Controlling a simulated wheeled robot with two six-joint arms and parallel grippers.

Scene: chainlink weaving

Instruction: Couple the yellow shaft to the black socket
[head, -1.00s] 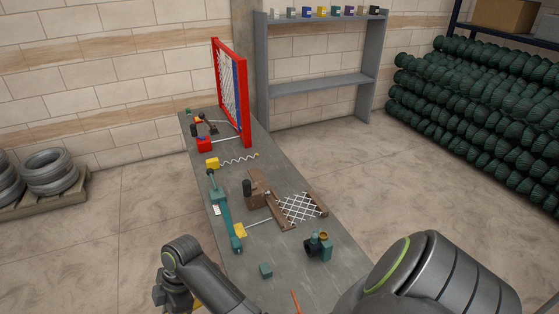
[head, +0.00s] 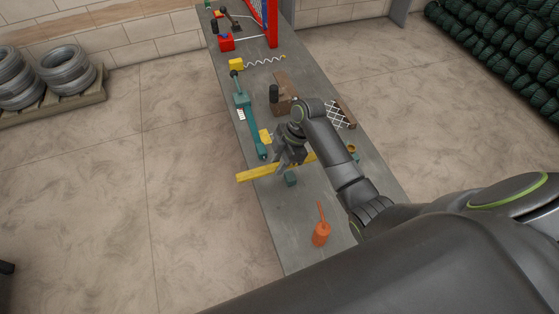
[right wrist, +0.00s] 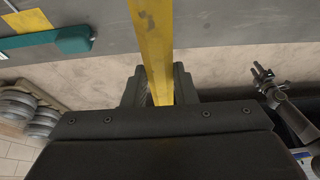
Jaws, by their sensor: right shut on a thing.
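The yellow shaft (head: 257,173) is a long straight bar. My right gripper (head: 287,163) is shut around it and holds it crosswise at the bench's left edge, one end past the edge. In the right wrist view the shaft (right wrist: 154,45) runs up between the jaws. A teal block (head: 354,156) with an orange-yellow ring shows beside my right arm. The black socket cannot be made out; my arm covers much of that spot. My left gripper (right wrist: 263,75) shows small in the right wrist view, its fingers apart and empty.
The bench's near end is mostly clear. Tyres (head: 66,70) stand on a pallet at left.

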